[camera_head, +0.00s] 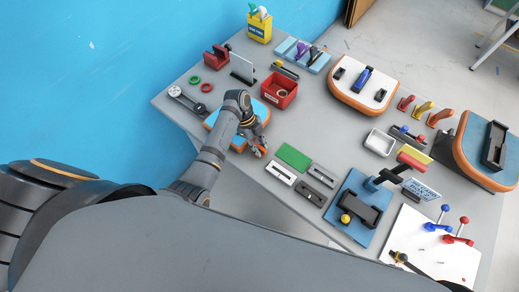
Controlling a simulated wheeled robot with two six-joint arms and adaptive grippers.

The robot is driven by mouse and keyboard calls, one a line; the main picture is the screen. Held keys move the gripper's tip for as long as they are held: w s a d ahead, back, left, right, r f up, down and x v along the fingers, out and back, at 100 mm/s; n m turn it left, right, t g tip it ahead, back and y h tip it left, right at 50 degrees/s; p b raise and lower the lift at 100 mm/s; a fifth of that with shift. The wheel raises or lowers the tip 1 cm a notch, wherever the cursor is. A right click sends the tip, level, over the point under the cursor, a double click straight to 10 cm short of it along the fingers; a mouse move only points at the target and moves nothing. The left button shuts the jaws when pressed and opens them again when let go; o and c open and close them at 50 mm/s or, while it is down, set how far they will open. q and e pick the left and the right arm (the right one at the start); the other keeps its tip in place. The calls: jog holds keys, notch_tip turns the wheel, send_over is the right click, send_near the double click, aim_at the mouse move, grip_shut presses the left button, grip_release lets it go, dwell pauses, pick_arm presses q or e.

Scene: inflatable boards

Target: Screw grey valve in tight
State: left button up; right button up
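My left gripper (257,149) is at the near edge of a small blue-topped board with orange sides (211,121), at the left part of the grey table. My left arm and hand cover much of this board. The fingertips point down, with a bit of orange by them; whether they are open or shut is too small to tell. I cannot make out the grey valve; it may be hidden behind the hand. My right gripper is not recognisable in the view.
A red bin (279,92) stands just beyond the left hand. A green plate (293,157) and grey slotted plates (321,176) lie to its right. Larger orange-edged boards (351,97) are farther right. A blue wall (90,70) borders the table's left side.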

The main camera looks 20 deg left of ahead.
pick_arm(q)
grip_shut()
